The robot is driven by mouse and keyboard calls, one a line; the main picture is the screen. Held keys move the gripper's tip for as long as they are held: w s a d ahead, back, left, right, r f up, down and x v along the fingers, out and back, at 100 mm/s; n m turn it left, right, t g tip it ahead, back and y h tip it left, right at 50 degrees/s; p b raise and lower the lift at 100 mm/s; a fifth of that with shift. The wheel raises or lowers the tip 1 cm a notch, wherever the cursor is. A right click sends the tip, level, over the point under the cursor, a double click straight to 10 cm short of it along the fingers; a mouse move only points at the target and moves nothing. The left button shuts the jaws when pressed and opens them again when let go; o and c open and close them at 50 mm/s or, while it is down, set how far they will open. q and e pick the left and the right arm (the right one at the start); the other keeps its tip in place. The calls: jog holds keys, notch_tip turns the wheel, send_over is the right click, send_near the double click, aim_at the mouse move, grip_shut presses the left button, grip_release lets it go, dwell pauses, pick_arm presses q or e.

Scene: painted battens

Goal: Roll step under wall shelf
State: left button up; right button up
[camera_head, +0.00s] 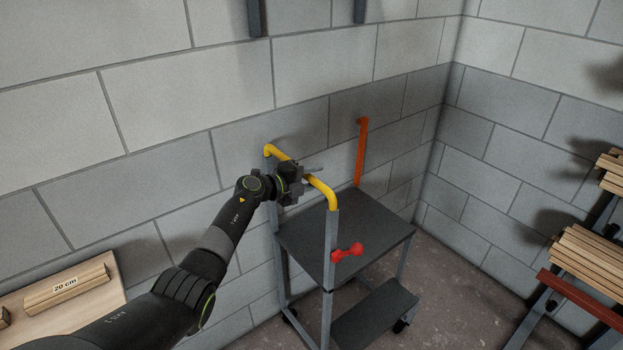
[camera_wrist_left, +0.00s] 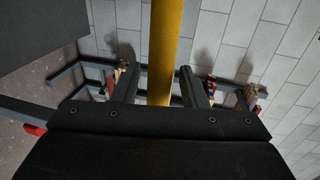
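The step (camera_head: 345,232) is a grey wheeled frame with a dark top platform and a lower dark tread (camera_head: 376,314). It stands near the corner. My left gripper (camera_head: 305,178) is at the yellow bar. In the left wrist view the bar (camera_wrist_left: 166,45) runs between the two spread fingers, with a gap at the left finger; contact at the right finger is unclear. The wall shelf's board does not show. My right gripper is out of view.
Two dark uprights (camera_head: 255,18) hang on the wall at the top. An orange bar (camera_head: 361,152) stands behind the step. Racks with wooden battens (camera_head: 592,262) are at the right. A board with a "20 cm" batten (camera_head: 66,288) lies at lower left. Floor shows right of the step.

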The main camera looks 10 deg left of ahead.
pick_arm(q)
jog(key=shift+v, duration=0.75)
jog(key=v, duration=1.6)
